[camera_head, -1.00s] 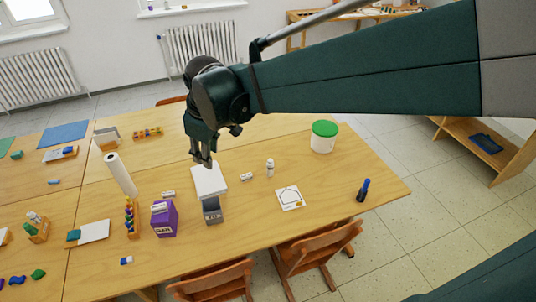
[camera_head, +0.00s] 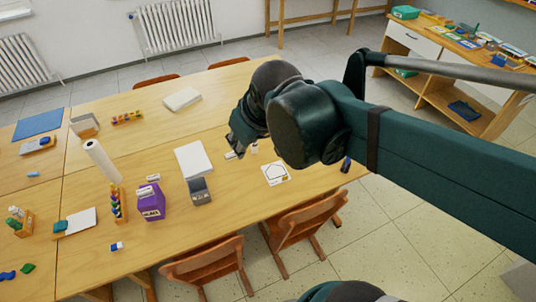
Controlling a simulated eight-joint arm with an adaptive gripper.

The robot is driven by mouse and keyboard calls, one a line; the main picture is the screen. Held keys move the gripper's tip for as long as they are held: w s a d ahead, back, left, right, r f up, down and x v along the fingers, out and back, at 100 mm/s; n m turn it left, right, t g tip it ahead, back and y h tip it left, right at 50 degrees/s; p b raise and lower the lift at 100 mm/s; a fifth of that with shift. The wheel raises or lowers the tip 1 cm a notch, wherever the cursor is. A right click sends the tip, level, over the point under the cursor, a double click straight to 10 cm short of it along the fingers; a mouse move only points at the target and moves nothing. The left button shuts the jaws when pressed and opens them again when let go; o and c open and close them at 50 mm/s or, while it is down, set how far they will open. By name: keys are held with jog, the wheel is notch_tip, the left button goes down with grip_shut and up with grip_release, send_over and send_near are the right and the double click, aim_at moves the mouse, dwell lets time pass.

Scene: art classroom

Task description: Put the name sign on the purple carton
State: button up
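The purple carton (camera_head: 152,207) stands upright on the wooden table, left of the middle, with white lettering on its front and a pale patch on its top. A small white block (camera_head: 153,177) lies just behind it. Another small white piece (camera_head: 231,155) lies at my gripper's tips, partly hidden. I cannot tell which of these is the name sign. My gripper (camera_head: 236,150) points down over the table, right of the white pad. Its fingers are dark and partly covered by my arm, so I cannot see whether they are open or touching the white piece.
A white pad (camera_head: 194,159) and a grey device (camera_head: 199,192) lie between the carton and my gripper. A drawing card (camera_head: 276,173) lies right. Chairs (camera_head: 203,266) line the front edge.

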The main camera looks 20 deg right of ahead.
jog(key=s+d+f+m+t, duration=0.1)
jog(key=s+d+m, duration=0.2)
jog(key=s+d, duration=0.1)
jog(key=shift+s+f+h, duration=0.3)
jog(key=shift+s, duration=0.6)
